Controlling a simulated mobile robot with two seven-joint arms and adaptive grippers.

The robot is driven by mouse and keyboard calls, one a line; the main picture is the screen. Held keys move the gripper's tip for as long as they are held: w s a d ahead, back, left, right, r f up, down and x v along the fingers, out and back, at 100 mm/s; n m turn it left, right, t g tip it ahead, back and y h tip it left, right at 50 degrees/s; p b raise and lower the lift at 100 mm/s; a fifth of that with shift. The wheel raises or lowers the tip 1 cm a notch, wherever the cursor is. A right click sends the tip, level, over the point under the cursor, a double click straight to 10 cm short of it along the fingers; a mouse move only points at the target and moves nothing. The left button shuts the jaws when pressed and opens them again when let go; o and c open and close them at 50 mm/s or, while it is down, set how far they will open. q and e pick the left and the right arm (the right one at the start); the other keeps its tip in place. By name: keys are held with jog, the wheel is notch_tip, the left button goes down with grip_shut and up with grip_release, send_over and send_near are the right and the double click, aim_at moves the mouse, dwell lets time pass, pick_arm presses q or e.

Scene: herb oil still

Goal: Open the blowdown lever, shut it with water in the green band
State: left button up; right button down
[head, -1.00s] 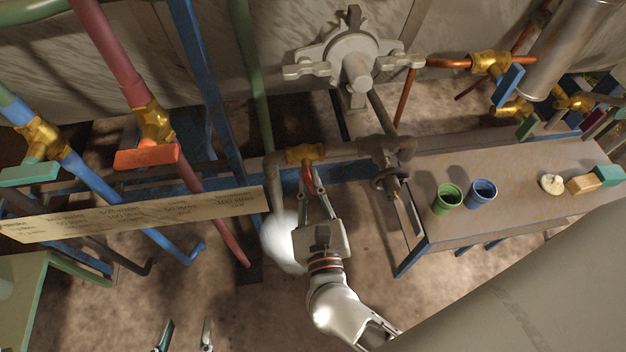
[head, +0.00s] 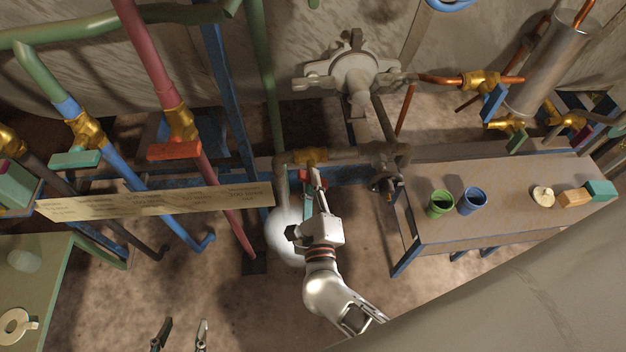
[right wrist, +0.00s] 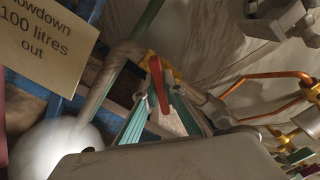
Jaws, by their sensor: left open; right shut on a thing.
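The blowdown lever is red and sits on a brass valve (head: 311,156) in the pipe at the middle of the head view. In the right wrist view the red lever (right wrist: 159,85) stands between my teal-lined fingers. My right gripper (head: 313,184) is shut on this lever; its fingers partly cover it in the head view. A white blurred plume (head: 284,236) hangs below the pipe beside my right gripper, and shows in the right wrist view (right wrist: 55,148). My left gripper (head: 180,335) is open and empty at the bottom edge. I see no water gauge or green band.
A label strip (head: 155,203) lies left of the valve; a sign reading "blowdown 100 litres out" (right wrist: 48,35) is close in the wrist view. Red-handled (head: 175,151) and green-handled (head: 75,159) valves stand left. A bench (head: 500,220) with cups stands right.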

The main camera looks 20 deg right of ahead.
dwell(0.4)
jog(key=c, duration=2.1)
grip_release()
jog(key=shift+c, duration=0.2)
jog(key=shift+s, duration=0.15)
